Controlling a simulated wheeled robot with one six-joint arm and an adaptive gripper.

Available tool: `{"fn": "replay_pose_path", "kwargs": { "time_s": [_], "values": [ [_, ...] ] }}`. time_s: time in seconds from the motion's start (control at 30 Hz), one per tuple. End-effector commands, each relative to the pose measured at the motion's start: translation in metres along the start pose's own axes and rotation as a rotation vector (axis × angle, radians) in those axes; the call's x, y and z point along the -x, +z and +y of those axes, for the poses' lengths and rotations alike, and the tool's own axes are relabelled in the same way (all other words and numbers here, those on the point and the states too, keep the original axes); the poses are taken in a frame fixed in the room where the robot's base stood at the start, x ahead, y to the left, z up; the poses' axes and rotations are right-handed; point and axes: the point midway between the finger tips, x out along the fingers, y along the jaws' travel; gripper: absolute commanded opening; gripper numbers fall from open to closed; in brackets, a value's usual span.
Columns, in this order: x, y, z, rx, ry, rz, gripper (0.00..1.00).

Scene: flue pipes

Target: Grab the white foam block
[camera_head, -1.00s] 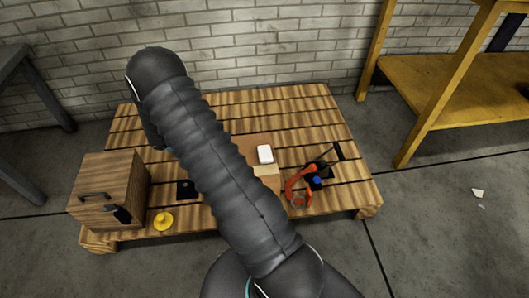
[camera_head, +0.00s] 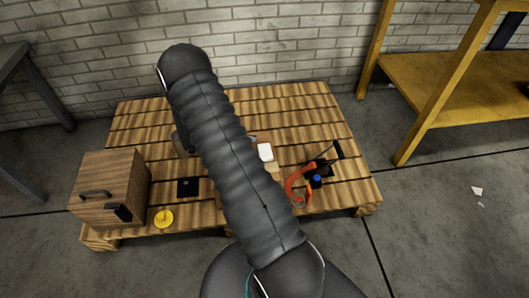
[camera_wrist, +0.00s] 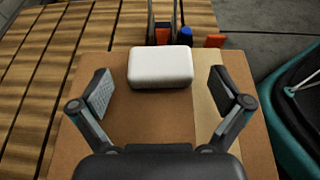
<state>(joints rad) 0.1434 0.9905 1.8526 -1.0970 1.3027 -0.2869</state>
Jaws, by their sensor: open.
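The white foam block (camera_wrist: 160,68) lies on a brown cardboard box (camera_wrist: 150,118) in the wrist view. In the head view the block (camera_head: 265,152) shows just right of my arm. My gripper (camera_wrist: 165,90) is open, with one finger to the left and one to the right. The block lies a little ahead of the fingertips, roughly centred between them, and nothing is held. In the head view my arm hides the gripper's fingers and most of the box.
A yellow shelf (camera_head: 450,85) stands at right.

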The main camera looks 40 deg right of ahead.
Motion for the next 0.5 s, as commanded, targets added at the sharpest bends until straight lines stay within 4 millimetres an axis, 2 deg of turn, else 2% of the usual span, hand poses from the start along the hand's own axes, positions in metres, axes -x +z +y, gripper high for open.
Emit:
{"fn": "replay_pose_path", "kwargs": {
  "time_s": [0.23, 0.47, 0.5],
  "values": [
    [-0.034, 0.000, 0.000, 0.001, -0.003, -0.001, 1.00],
    [-0.037, 0.000, 0.000, 0.000, 0.000, 0.000, 1.00],
    [-0.037, 0.000, 0.000, 0.000, 0.000, 0.000, 0.97]
  ]
}}
